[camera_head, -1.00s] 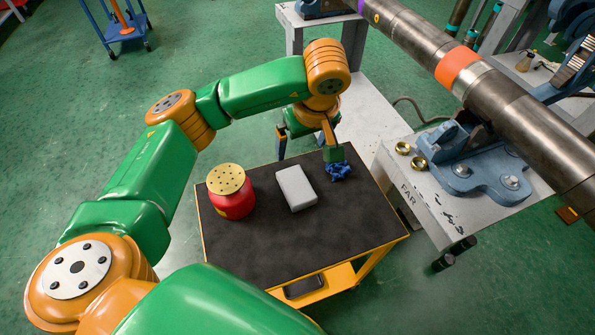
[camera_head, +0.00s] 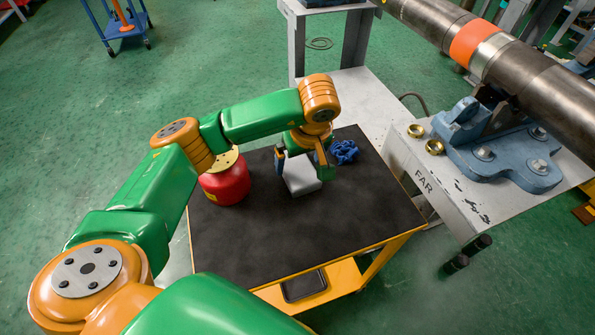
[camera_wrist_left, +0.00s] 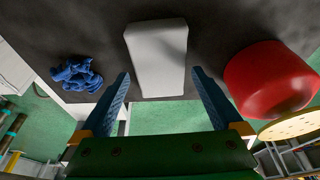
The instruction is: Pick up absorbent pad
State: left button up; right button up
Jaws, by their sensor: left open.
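The absorbent pad, a pale grey-white block (camera_head: 302,185), lies on the dark top of the cart. In the left wrist view the pad (camera_wrist_left: 158,55) is centred ahead of the fingers. My left gripper (camera_head: 301,167) is open and points down over the pad, hiding part of its far end. In the wrist view its two blue fingertips (camera_wrist_left: 160,73) appear on either side of the pad's near end. Whether they touch it or reach down beside it, I cannot tell. My right gripper does not show.
On the cart (camera_head: 270,240), a red can with a perforated brass lid (camera_head: 228,185) stands left of the pad, and a crumpled blue cloth (camera_head: 344,151) lies right of it. A grey bench (camera_head: 425,185) with a blue pipe vise (camera_head: 500,150) stands at right. The cart's near part is clear.

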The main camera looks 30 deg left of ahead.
aim_at(298, 168)
pick_arm(q)
jog(key=shift+x, duration=1.2)
jog(key=c, duration=1.1)
jog(key=shift+o, duration=0.2)
notch_tip(298, 168, up, 10)
jog(key=p, duration=0.1)
